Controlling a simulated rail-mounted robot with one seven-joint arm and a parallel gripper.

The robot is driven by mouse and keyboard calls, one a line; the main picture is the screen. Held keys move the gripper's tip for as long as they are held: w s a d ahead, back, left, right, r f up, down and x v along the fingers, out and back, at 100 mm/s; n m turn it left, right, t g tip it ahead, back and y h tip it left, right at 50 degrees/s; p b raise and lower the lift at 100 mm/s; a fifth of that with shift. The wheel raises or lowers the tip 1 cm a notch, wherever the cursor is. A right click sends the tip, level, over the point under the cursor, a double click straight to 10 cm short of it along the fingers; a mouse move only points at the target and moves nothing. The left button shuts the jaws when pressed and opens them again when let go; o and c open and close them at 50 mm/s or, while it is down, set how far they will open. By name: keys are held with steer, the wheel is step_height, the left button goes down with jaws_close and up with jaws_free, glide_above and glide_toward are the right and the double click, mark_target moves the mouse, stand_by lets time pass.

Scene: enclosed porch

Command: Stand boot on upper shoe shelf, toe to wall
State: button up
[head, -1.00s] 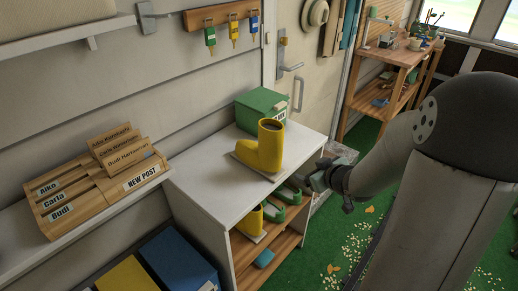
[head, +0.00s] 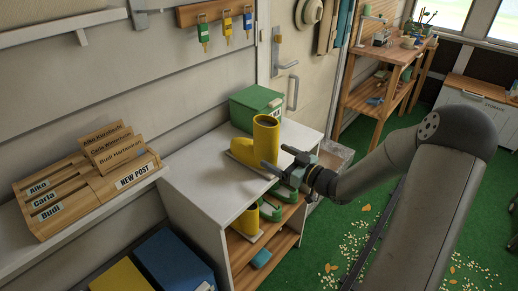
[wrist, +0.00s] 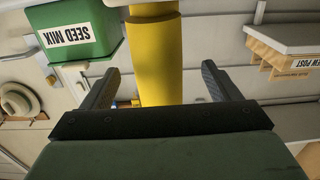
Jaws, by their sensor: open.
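A yellow boot (head: 266,138) stands upright on the white cabinet top, its toe pointing left towards the wall. My gripper (head: 281,160) is open at the shaft's right side, level with it. In the wrist view the shaft (wrist: 155,60) lies between the two spread fingers of my gripper (wrist: 156,76); no contact shows. A second yellow boot (head: 246,222) stands on the upper shoe shelf (head: 272,234) inside the cabinet, next to green shoes (head: 270,210). My gripper and arm hide part of the cabinet's right front.
A green seed mix box (head: 254,105) stands behind the boot; it also shows in the wrist view (wrist: 75,30). The front of the white top (head: 205,185) is clear. A wooden post rack (head: 85,180) is at left. A bin (head: 335,160) stands right of the cabinet.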

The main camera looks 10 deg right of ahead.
mark_target(263, 147)
steer(key=shift+p+x, duration=0.65)
steer(key=shift+x, duration=2.7)
steer(key=shift+w+d+r, duration=0.1)
steer(key=shift+d+r, duration=0.05)
steer(key=c, duration=1.3)
steer(key=shift+c, duration=0.3)
steer(key=shift+r, duration=0.2)
